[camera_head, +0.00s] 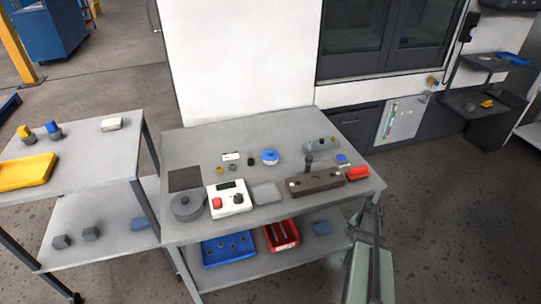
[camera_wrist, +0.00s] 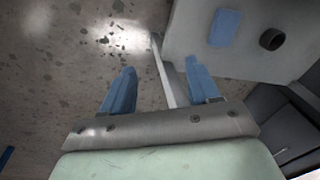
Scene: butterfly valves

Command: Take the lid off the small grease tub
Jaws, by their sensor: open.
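A small round tub with a blue lid (camera_head: 270,157) stands upright near the middle back of the grey work table (camera_head: 245,135) in the head view. It looks like the grease tub, and its lid sits on top. My gripper (camera_head: 365,222) is at the lower right of the head view, beside the table's right front corner and well away from the tub. In the wrist view my gripper (camera_wrist: 160,85) has its two blue fingers wide apart with nothing between them. The tub cannot be made out in the wrist view.
A dark grey round pot (camera_head: 187,206), a white control box (camera_head: 229,198), a brown block (camera_head: 315,183) and a red object (camera_head: 357,174) line the table's front. Blue (camera_head: 227,249) and red (camera_head: 281,235) bins sit on the shelf below. A side table (camera_head: 75,155) stands left.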

